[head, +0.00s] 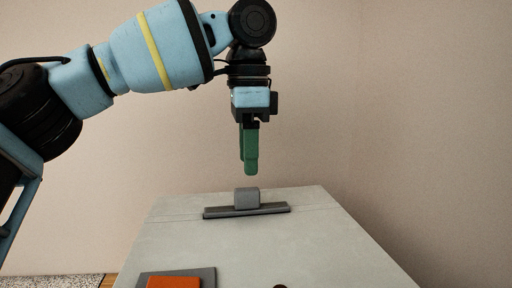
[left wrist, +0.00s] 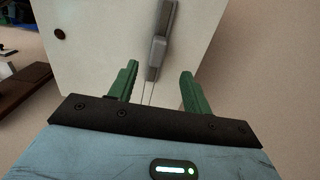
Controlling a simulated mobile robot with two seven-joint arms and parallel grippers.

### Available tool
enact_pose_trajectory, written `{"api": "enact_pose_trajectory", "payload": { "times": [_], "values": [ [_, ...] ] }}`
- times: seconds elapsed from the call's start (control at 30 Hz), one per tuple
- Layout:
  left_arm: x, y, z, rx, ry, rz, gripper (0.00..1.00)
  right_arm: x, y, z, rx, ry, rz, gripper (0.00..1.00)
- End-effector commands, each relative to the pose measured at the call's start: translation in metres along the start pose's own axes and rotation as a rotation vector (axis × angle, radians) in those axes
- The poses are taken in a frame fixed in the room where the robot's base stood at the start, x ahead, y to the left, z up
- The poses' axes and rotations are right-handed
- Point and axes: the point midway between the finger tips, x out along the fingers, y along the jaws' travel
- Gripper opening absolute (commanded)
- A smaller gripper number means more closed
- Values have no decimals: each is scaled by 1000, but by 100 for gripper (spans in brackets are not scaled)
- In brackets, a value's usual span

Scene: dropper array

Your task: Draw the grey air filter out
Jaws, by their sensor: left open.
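The grey air filter shows in the head view as a raised block (head: 246,197) on a long flat bar (head: 220,213), at the far part of a pale cabinet top (head: 310,240). In the left wrist view the block (left wrist: 157,50) lies ahead of the fingers, nearly between their lines. My left gripper (head: 250,172), with green fingers, points down just above the block and apart from it. In the left wrist view the left gripper (left wrist: 158,78) is open, with nothing between its fingers. My right gripper is not in view.
An orange block (head: 173,283) on a dark grey plate (head: 207,276) sits at the near left of the cabinet top. A small dark knob (left wrist: 60,34) is on the same surface. The surface around the filter is clear. A plain wall stands behind.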

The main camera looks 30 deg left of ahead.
Motion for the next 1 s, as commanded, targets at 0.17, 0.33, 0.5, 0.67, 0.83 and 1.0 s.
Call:
{"api": "enact_pose_trajectory", "payload": {
  "times": [0.17,0.33,0.5,0.67,0.83,1.0],
  "values": [
    [3,0,0,1,1,-1,49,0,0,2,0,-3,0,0],
    [14,0,-1,3,-2,-3,49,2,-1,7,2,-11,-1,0],
    [30,0,0,-1,-3,-1,49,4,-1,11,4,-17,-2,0],
    [49,0,0,1,-1,-3,49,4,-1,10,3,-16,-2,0],
    [67,0,0,2,-1,-1,49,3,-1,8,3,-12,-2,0],
    [76,0,0,1,0,-1,49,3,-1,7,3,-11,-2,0]
  ]
}}
